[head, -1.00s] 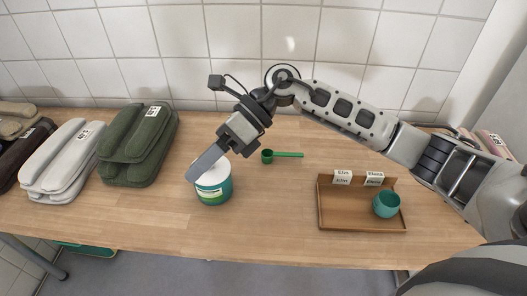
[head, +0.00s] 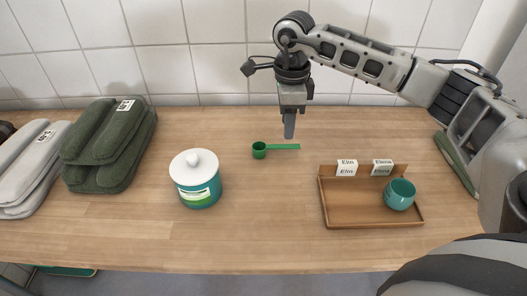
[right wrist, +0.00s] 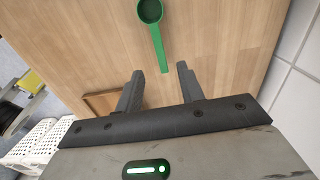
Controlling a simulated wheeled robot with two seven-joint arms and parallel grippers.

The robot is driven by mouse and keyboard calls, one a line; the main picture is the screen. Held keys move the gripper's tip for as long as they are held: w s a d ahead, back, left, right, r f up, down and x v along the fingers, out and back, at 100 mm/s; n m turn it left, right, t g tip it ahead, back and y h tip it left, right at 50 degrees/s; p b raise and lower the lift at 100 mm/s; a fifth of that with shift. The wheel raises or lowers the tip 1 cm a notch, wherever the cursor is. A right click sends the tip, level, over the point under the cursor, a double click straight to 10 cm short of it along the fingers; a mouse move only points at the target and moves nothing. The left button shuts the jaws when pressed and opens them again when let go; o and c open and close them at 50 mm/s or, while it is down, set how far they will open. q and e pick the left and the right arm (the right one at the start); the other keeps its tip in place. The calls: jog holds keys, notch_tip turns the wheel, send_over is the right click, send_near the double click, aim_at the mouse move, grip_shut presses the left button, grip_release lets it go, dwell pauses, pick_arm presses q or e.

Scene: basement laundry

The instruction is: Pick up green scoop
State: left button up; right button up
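The green scoop (head: 276,148) lies on the wooden table behind and to the right of the teal jar, its cup to the left and its handle to the right. In the right wrist view the scoop (right wrist: 154,30) is ahead of the fingers, with its handle end near the gap between them. My right gripper (head: 289,133) points down above the scoop's handle; in the right wrist view the gripper (right wrist: 158,82) has its two fingers apart with nothing between them. My left gripper is not in view.
A teal jar (head: 196,190) with a white lid stands left of centre. A wooden tray (head: 345,218) with name cards and a teal cup (head: 399,194) is at the right. Folded green towels (head: 112,145) lie at the left. A tiled wall (head: 215,72) stands behind.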

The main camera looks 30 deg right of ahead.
aim_at(284, 146)
jog(key=shift+w+a+f, duration=0.1)
jog(key=shift+f, duration=1.5)
jog(key=shift+w+a+f, duration=0.1)
jog(key=shift+f, duration=1.45)
jog(key=shift+c, duration=0.4)
grip_shut()
